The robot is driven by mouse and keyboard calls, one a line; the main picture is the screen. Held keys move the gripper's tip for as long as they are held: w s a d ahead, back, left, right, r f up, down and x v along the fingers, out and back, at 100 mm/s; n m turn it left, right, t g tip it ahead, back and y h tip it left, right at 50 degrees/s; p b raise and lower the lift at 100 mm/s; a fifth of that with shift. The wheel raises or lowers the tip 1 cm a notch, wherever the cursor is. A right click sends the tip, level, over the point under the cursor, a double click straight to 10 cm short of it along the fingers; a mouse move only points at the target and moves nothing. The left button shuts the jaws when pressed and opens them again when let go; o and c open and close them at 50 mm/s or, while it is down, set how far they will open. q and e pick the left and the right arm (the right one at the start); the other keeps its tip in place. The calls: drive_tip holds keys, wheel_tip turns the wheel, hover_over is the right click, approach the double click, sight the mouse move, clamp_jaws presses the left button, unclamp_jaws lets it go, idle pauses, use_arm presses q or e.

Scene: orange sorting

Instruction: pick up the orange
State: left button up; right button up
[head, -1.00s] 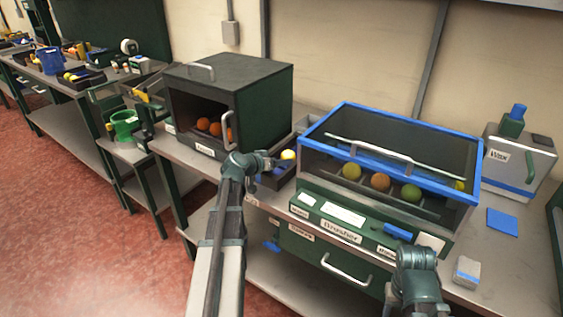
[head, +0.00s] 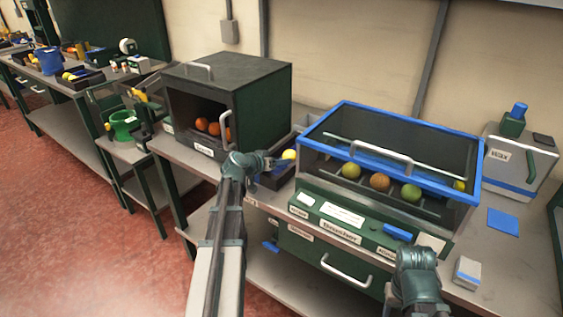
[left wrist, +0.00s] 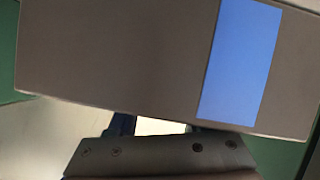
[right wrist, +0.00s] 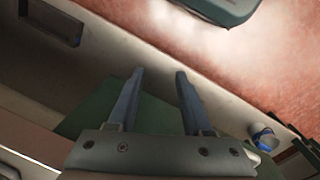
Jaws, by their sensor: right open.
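Several oranges (head: 214,129) lie inside the open-fronted dark box on the bench. Another orange fruit (head: 380,181) sits in the blue-rimmed machine between a yellow-green fruit (head: 351,171) and a green one (head: 411,193). My left gripper (head: 277,162) reaches over a small dark tray, close to a yellow fruit (head: 289,155). In the left wrist view a grey block with a blue stripe (left wrist: 240,60) covers its fingertips, so its jaws cannot be judged. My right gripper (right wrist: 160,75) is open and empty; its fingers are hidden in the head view.
The dark box (head: 245,70) stands left of the blue-rimmed machine (head: 400,168). The small dark tray (head: 275,182) lies between them. A white machine (head: 520,160), a blue pad (head: 503,220) and a small box (head: 468,271) are at the right. Red floor is free at left.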

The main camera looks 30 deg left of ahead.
use_arm(q)
drive_tip(key=o, duration=0.3)
drive_tip(key=shift+s+a+f, duration=0.1)
drive_tip(key=shift+s+f, duration=0.25)
drive_tip(key=shift+f, duration=0.1)
drive_tip(key=shift+o, duration=0.2)
drive_tip(key=p+v, duration=0.2)
drive_tip(key=v, duration=0.2)
drive_tip(key=p+v, duration=0.2)
drive_tip(key=v, duration=0.2)
drive_tip(key=r+p+v, duration=0.1)
drive_tip(key=p+v, duration=0.1)
drive_tip(key=v, duration=0.2)
drive_tip(key=shift+w+a, duration=0.15)
drive_tip(key=shift+w, duration=0.15)
drive_tip(key=shift+s+a+r+p, duration=0.15)
drive_tip(key=shift+s+r+p, duration=0.15)
drive_tip(key=shift+s+p, duration=0.25)
